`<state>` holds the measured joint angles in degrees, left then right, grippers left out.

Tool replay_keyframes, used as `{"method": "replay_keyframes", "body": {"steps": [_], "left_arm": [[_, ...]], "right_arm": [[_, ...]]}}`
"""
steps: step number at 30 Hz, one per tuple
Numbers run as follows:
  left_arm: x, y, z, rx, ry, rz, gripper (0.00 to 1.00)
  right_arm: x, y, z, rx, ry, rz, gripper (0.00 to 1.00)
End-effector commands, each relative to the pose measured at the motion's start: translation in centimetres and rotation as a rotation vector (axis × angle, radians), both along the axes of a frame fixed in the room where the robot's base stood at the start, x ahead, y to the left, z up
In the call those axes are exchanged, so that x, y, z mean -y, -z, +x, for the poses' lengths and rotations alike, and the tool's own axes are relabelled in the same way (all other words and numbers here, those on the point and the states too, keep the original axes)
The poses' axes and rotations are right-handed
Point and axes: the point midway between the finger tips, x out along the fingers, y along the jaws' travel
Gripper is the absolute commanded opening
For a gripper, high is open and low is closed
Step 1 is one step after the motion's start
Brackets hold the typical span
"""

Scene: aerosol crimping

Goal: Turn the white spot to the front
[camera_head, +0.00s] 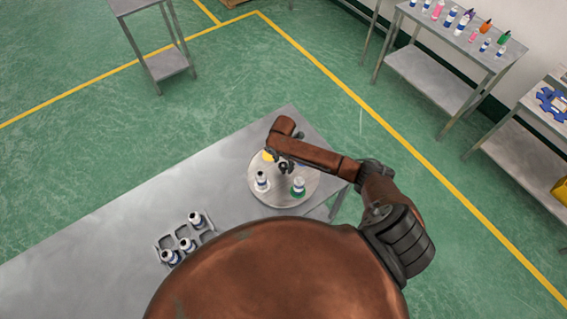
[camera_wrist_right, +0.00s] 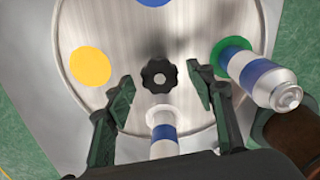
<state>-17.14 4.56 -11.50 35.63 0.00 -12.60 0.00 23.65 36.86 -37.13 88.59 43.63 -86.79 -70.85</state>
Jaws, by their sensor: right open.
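The round metal turntable (camera_head: 280,199) lies on the near table and fills much of the wrist view (camera_wrist_right: 120,35). A black lobed knob (camera_wrist_right: 160,75) stands at its centre. A yellow spot (camera_wrist_right: 90,66) is bare, and a blue spot (camera_wrist_right: 153,1) is cut off at the top edge. A white-and-blue bottle (camera_wrist_right: 262,80) stands on a green spot (camera_wrist_right: 226,47). Another such bottle (camera_wrist_right: 164,135) stands below the knob; whether the pale area at its foot is the white spot is unclear. My right gripper (camera_wrist_right: 161,90) is open above the turntable, fingers either side of the knob.
A grey tray (camera_head: 207,236) with several bottles sits on the metal table (camera_head: 120,225) left of the turntable. A side table (camera_head: 440,80) at the back right carries several bottles. A small empty table (camera_head: 135,5) stands at the back left.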

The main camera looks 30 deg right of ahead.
Motion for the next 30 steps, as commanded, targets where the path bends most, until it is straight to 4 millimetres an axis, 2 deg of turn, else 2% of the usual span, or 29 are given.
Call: {"method": "replay_keyframes", "body": {"steps": [6, 27, 30], "left_arm": [[-0.02, 0.03, -0.13, -0.002, 0.000, 0.000, 0.60], [-0.07, 0.03, -0.19, -0.003, -0.001, 0.000, 0.60], [-0.07, 0.03, -0.19, -0.003, -0.001, 0.000, 0.60]], "right_arm": [[0.00, 0.05, 0.00, 0.000, 0.000, 0.000, 0.50], [0.04, 0.01, 0.01, 0.000, 0.001, 0.000, 0.02], [0.04, 0.01, 0.01, 0.000, 0.001, 0.000, 0.00]]}}
